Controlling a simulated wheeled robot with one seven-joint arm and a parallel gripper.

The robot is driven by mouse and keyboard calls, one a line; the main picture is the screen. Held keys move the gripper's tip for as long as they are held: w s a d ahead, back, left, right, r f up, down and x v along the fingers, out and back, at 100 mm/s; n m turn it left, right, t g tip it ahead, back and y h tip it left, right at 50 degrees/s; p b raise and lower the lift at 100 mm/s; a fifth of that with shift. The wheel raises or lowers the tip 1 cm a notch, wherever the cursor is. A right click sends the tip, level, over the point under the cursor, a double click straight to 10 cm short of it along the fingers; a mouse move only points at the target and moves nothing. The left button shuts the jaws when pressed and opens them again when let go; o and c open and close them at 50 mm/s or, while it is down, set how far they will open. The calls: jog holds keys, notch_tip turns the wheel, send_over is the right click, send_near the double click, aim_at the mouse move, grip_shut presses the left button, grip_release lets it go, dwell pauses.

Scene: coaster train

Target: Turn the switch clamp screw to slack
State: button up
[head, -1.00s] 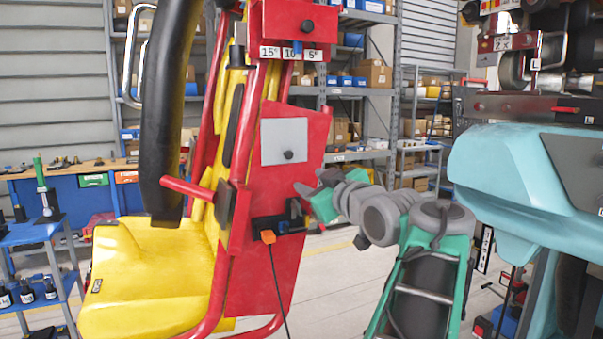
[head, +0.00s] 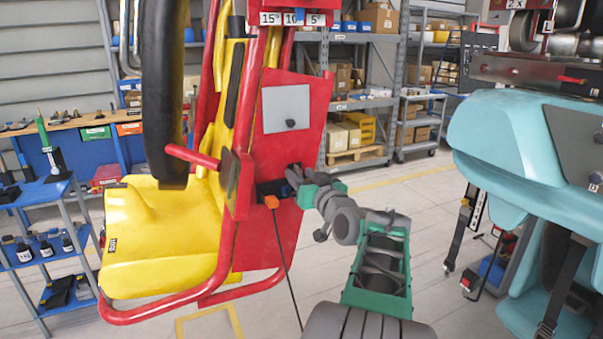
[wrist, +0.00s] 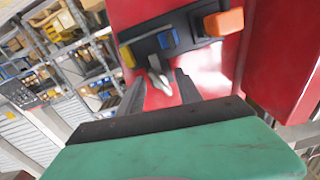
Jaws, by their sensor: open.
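A black switch bracket (head: 265,189) is mounted low on the seat's red side panel. In the wrist view the bracket (wrist: 187,31) carries a blue block (wrist: 167,39), a yellow piece (wrist: 127,56) and an orange plug (wrist: 224,22). A small silver lever-like part (wrist: 159,82), which looks like the clamp screw, sticks out below the bracket. My gripper (wrist: 159,76) is open, with the silver part between its two dark fingers; I cannot tell whether either finger touches it. In the head view my gripper (head: 291,172) is at the panel beside the bracket and partly hides it.
A black cable (head: 283,250) hangs from the plug. The yellow seat (head: 160,235) and its red tubes are at the left. A turquoise car body (head: 490,145) stands at the right. Shelves (head: 365,105) are behind; open floor lies between.

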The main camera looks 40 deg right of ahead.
jog(key=shift+c, duration=0.2)
grip_shut()
dwell(0.3)
